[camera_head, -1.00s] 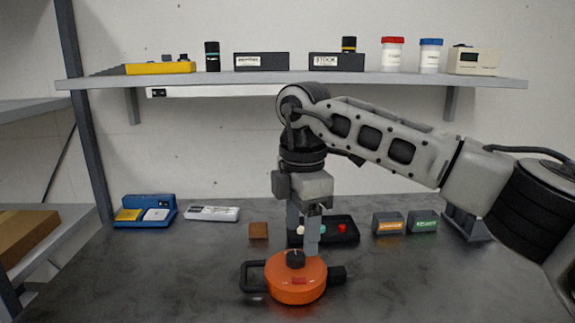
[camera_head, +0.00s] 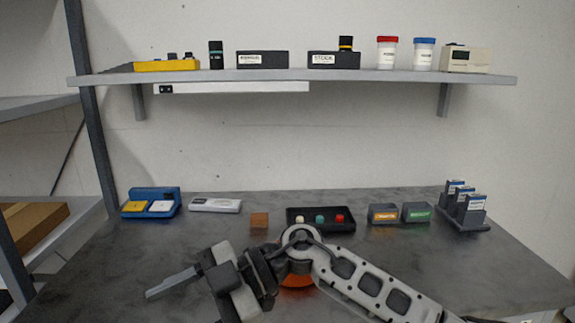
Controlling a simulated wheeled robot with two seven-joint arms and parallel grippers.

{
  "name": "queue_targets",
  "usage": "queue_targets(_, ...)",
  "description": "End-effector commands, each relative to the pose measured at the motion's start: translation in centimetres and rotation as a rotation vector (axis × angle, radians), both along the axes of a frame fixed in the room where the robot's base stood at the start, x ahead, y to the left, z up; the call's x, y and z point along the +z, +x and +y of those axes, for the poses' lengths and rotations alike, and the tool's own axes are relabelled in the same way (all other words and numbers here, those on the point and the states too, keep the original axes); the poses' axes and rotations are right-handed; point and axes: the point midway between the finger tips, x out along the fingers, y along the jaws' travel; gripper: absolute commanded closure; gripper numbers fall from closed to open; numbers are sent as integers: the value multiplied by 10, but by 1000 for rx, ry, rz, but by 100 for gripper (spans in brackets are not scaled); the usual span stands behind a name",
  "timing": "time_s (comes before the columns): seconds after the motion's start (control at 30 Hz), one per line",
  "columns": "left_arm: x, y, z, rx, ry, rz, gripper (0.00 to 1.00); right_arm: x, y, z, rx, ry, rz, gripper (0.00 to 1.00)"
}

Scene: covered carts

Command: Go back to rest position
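My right arm reaches in from the lower right, low over the table. My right gripper (camera_head: 172,283) points left over the front left of the table. One long grey finger shows clearly; I cannot make out the gap between the fingers. No object shows at the visible fingertip. The orange round device (camera_head: 297,281) stands on the table, mostly hidden behind my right arm's joint; its handle and top knob are covered. My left gripper is not in view.
On the grey table (camera_head: 100,270) stand a blue case (camera_head: 152,203), a white device (camera_head: 215,205), a brown block (camera_head: 259,220), a black tray (camera_head: 321,226), two small grey boxes (camera_head: 383,214) and a dark rack (camera_head: 467,220). A shelf (camera_head: 300,76) with bottles and boxes hangs above.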

Motion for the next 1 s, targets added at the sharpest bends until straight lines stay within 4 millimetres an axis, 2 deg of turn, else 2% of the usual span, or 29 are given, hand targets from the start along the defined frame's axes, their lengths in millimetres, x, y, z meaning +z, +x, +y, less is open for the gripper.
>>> queue_targets(0.03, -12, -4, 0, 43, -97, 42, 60, 4, -7, 4, -52, 161, 58, 41)
queue_targets(0.13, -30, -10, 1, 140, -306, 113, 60, 19, 0, -1, -232, 447, 139, 41)
queue_targets(0.2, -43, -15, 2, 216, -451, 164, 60, 20, 14, -16, -404, 595, 194, 41)
queue_targets(0.27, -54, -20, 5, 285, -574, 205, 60, 12, 28, -35, -575, 685, 240, 41)
queue_targets(0.37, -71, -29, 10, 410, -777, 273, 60, -18, 49, -77, -886, 749, 313, 41)
queue_targets(0.47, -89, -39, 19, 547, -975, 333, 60, -69, 58, -127, -1204, 703, 385, 41)
queue_targets(0.5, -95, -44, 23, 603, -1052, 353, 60, -92, 56, -147, -1318, 658, 411, 41)
queue_targets(0.57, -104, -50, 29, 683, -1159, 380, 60, -128, 48, -175, -1469, 568, 451, 41)
queue_targets(0.6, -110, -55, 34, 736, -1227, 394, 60, -151, 39, -192, -1557, 496, 475, 41)
queue_targets(0.67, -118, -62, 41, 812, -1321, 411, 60, -185, 20, -217, -1667, 377, 511, 41)
queue_targets(0.7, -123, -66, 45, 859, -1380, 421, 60, -205, 6, -231, -1725, 295, 535, 41)
queue_targets(0.8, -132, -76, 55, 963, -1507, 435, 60, -245, -31, -260, -1824, 101, 586, 41)
queue_targets(0.9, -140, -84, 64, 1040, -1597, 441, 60, -271, -64, -279, -1869, -52, 626, 41)
queue_targets(1.0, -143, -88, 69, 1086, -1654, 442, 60, -284, -85, -290, -1883, -146, 648, 41)
